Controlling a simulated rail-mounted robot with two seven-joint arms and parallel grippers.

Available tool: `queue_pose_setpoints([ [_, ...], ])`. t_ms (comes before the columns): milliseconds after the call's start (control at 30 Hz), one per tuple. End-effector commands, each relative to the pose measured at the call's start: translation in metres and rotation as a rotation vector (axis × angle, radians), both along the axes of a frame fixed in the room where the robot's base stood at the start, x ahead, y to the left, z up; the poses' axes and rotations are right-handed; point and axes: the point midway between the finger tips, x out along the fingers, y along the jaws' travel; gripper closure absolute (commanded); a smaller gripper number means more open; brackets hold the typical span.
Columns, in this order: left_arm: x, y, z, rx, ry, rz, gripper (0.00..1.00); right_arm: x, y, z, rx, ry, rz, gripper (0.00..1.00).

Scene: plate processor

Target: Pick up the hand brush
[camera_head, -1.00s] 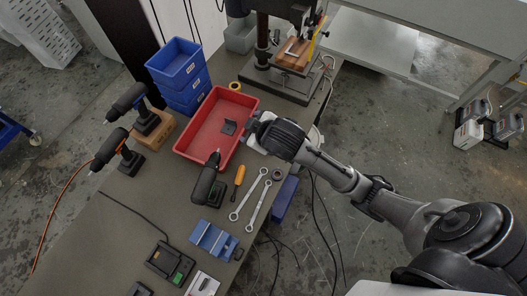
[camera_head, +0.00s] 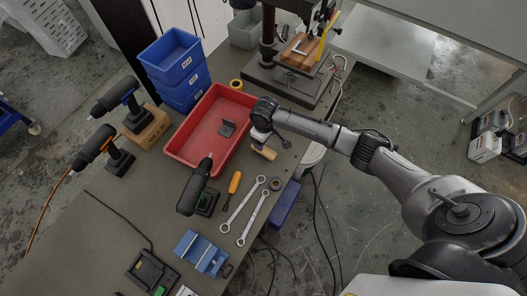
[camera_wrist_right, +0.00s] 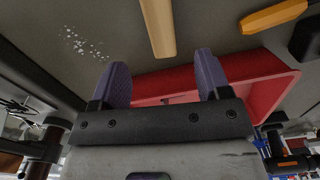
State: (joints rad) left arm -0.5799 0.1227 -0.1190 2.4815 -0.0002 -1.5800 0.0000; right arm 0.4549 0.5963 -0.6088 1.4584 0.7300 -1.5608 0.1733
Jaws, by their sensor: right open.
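The hand brush shows only as a pale wooden handle (camera_head: 266,153) on the table, just right of the red bin. In the right wrist view the handle (camera_wrist_right: 158,26) lies ahead of the fingertips, roughly in line with the gap between them; its bristles are not visible. My right gripper (camera_head: 258,143) is over the table beside the bin's right edge, close to the handle and partly hidden by its own wrist. In the wrist view the right gripper (camera_wrist_right: 162,76) has its two purple fingers apart, with nothing between them. My left gripper is not in view.
The red bin (camera_head: 178,146) holds a small dark item. A screwdriver (camera_head: 234,183), wrenches (camera_head: 240,213), a drill (camera_head: 194,190) and a blue vise (camera_head: 203,252) lie nearer. A drill press (camera_head: 290,85) stands behind. White crumbs (camera_wrist_right: 84,44) lie on the table near the handle.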

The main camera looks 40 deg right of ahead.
Motion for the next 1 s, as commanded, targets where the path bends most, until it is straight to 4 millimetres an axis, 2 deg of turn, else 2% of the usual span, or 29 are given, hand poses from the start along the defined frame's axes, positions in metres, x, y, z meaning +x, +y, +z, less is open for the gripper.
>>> queue_pose_setpoints([
  [33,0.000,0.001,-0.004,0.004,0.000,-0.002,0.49,0.000,0.000,-0.012,0.000,0.002,-0.002,0.30],
  [200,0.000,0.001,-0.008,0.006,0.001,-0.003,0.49,0.001,0.000,-0.037,0.000,0.000,0.000,0.30],
  [567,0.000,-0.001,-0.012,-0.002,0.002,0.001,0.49,0.001,0.001,-0.060,-0.001,-0.001,0.001,0.30],
  [800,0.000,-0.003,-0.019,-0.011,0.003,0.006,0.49,0.005,0.005,-0.091,-0.002,0.000,0.001,0.30],
  [1000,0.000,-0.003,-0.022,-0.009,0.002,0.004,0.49,0.005,0.004,-0.106,-0.001,-0.002,0.002,0.30],
])
